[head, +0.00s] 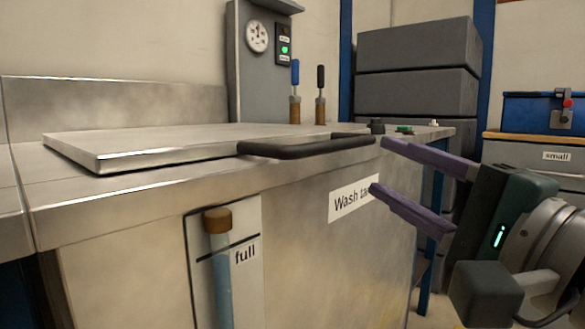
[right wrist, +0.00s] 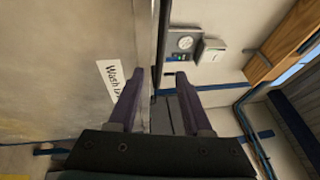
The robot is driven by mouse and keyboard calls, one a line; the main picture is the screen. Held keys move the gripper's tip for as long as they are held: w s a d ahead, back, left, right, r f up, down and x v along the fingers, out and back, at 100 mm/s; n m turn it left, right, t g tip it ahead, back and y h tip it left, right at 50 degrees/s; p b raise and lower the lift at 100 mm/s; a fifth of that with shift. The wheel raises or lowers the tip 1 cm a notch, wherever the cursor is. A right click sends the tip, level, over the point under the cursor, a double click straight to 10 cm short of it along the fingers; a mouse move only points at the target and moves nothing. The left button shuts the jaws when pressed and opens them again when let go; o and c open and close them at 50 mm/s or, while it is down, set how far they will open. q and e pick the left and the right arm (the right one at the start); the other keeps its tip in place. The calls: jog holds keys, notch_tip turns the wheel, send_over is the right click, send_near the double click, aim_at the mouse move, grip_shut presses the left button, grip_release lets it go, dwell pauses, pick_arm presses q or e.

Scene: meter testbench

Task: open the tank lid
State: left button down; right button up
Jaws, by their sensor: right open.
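The tank lid (head: 190,142) is a flat steel plate lying shut on the steel wash tank (head: 300,225) in the head view. A black bar handle (head: 305,147) runs along the lid's front edge. My right gripper (head: 378,164) comes in from the right with two purple fingers spread apart and empty. Its fingertips are close to the handle's right end, and no grip on it shows. My left gripper is not in view.
A panel with a gauge (head: 257,37) stands behind the tank, with two wooden-based handles (head: 295,95) near it. Grey boxes (head: 415,60) are stacked behind. A blue toolbox (head: 535,112) sits at the right. The tank's front carries a "full" level tube (head: 221,270).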

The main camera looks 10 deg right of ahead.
aim_at(343, 147)
jog(key=b+x, duration=0.2)
jog(key=x, duration=0.6)
jog(key=shift+w+a, duration=0.15)
jog(key=shift+w, duration=0.15)
grip_shut()
dwell(1.1)
